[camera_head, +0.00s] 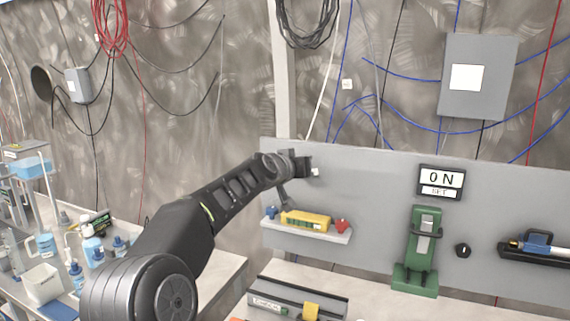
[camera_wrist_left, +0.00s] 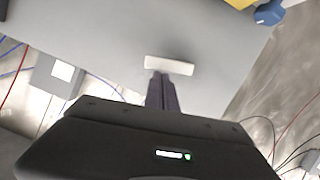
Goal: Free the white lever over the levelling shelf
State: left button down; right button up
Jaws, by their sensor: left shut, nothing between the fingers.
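The white lever (camera_head: 315,172) is a small pale piece on the grey panel above the levelling shelf (camera_head: 290,231). In the left wrist view the lever (camera_wrist_left: 169,65) is a short white bar lying across the panel, slightly tilted. My left gripper (camera_head: 306,168) is shut and empty, close to the panel at the lever. In the left wrist view its dark fingertips (camera_wrist_left: 161,76) meet the lower edge of the bar; I cannot tell whether they touch it. The gripper hides part of the lever in the head view. My right gripper is not in view.
On the shelf lie a yellow level (camera_head: 305,219), a red piece (camera_head: 341,225) and a blue piece (camera_head: 271,212). A green device (camera_head: 424,245) stands right, below an "ON / SET" display (camera_head: 441,182). A dark case (camera_head: 296,299) lies on the bench below.

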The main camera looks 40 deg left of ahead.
pick_arm(q)
jog(key=shift+r, duration=0.1)
jog(key=s+d+r, duration=0.1)
jog(key=s+r, duration=0.5)
jog(key=s, duration=0.3)
jog(key=shift+s+d+b, duration=0.3)
jog(key=shift+d, duration=0.1)
dwell(0.5)
